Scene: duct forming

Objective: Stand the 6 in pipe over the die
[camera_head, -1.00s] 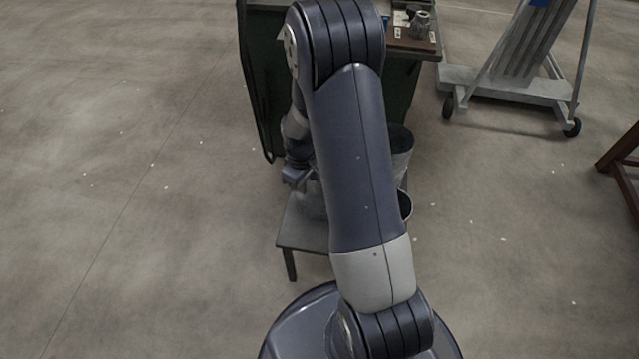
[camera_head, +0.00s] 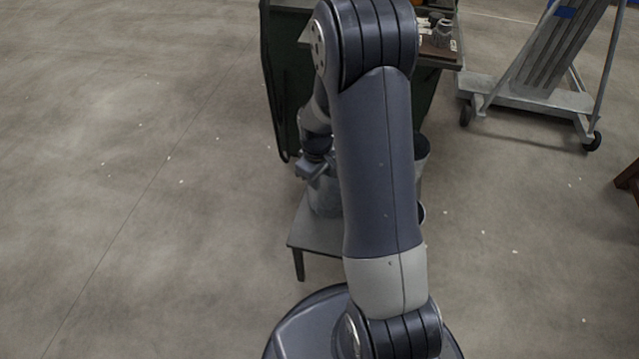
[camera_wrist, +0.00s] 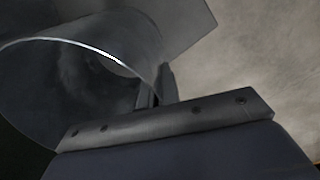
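In the head view a grey round pipe (camera_head: 326,197), seemingly the 6 in pipe, is upright at the low stool, partly behind my arm. My gripper (camera_head: 313,166) is at its upper rim. In the wrist view the pipe's open round mouth (camera_wrist: 75,85) fills the left. Its rim runs between my narrow fingers (camera_wrist: 160,88), which appear shut on the wall. The pipe's lower end is hidden in the wrist view, and I cannot tell whether it touches the stool. I cannot make out the die for certain.
The low grey stool (camera_head: 305,238) stands before a dark green bench (camera_head: 292,75). Dark round containers (camera_head: 421,152) show right of my arm. A small metal piece (camera_head: 443,34) sits on the bench. A wheeled rack (camera_head: 535,95) is at right. Floor at left is clear.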

